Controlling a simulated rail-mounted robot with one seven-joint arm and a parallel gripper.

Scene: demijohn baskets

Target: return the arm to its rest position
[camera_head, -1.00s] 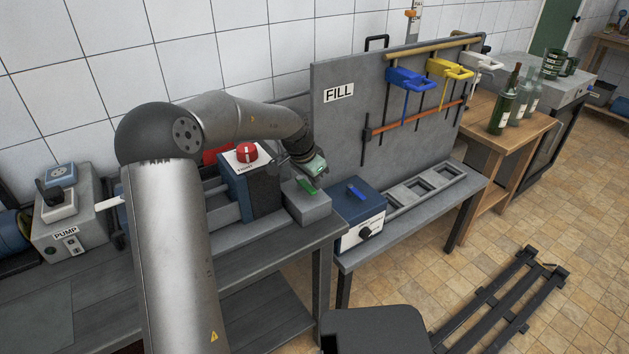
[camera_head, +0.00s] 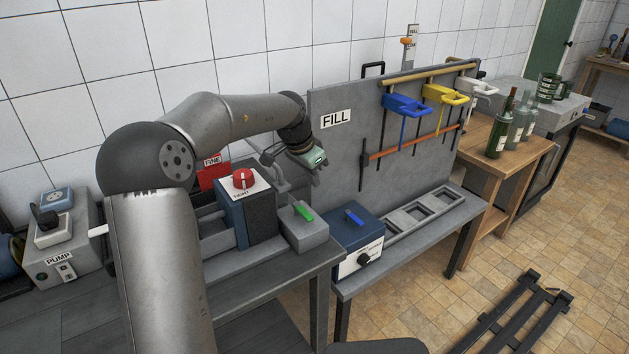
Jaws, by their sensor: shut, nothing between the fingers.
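My gripper (camera_head: 318,171) is in the middle of the head view, in front of the grey FILL panel's left edge. It is shut and holds nothing. It hangs in the air above a grey box with a green lever (camera_head: 303,212), clear of it. My arm (camera_head: 230,118) rises at the left, bends at a dark round elbow and reaches right to the gripper. The fingertips are small and partly dark in this view.
A blue-and-grey box with a red knob (camera_head: 243,180) stands left of the gripper. A blue box with a blue lever (camera_head: 356,240) stands to the right. The FILL panel (camera_head: 345,150) carries blue and yellow handles. Bottles (camera_head: 501,128) stand on a wooden table.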

